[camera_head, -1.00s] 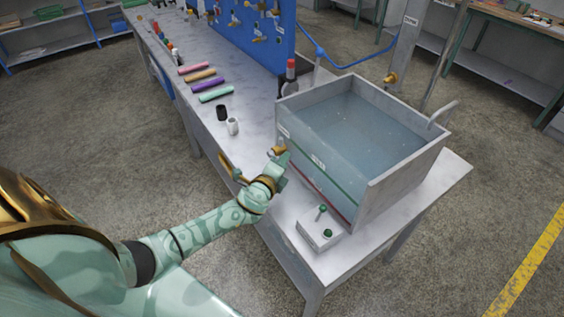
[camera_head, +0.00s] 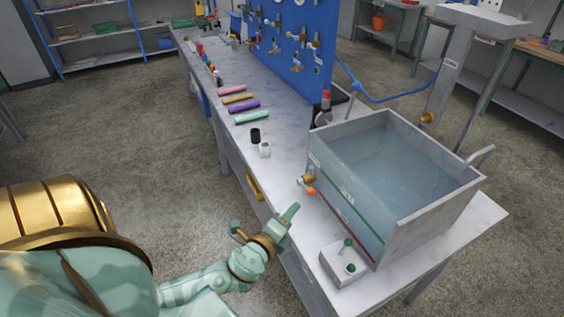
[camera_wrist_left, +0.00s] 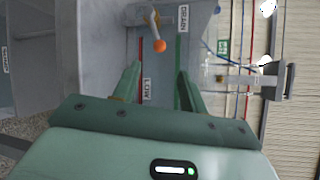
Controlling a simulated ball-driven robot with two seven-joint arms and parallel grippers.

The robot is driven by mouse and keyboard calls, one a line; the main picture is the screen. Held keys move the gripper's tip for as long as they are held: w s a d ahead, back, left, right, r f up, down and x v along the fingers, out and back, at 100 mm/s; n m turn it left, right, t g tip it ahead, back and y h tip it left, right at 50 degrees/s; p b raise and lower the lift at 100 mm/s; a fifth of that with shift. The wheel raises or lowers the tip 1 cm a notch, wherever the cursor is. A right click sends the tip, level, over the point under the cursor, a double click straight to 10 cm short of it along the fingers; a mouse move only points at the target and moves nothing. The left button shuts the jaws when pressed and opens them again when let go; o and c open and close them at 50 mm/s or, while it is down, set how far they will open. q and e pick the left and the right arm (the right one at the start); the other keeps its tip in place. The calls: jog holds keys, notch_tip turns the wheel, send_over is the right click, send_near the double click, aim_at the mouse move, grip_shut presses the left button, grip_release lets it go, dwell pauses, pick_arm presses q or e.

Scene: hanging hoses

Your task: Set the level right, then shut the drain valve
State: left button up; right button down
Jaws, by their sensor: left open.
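The grey tank (camera_head: 420,225) stands at the near end of the bench, partly full of clear water (camera_head: 385,165). Its front carries a green line (camera_head: 349,199) above a red line (camera_head: 346,216). The brass drain valve (camera_head: 306,179) sits at the front left corner; its lever ends in an orange ball (camera_head: 310,191). In the left wrist view the ball (camera_wrist_left: 159,46) hangs beside the DRAIN label (camera_wrist_left: 184,18), the lever pointing sideways. My left gripper (camera_head: 288,215) is open and empty, apart from the valve and nearer me. My right gripper is out of view.
A grey box (camera_head: 342,264) with green knobs stands on the bench in front of the tank. A black cup (camera_head: 255,136), a white cup (camera_head: 265,149) and coloured rolls (camera_head: 244,107) lie further left. A blue pegboard (camera_head: 285,50) rises behind. A brass outlet (camera_head: 428,118) is on the post behind.

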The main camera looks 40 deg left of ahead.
pick_arm(q)
jog(key=shift+v, duration=1.65)
dwell(6.3)
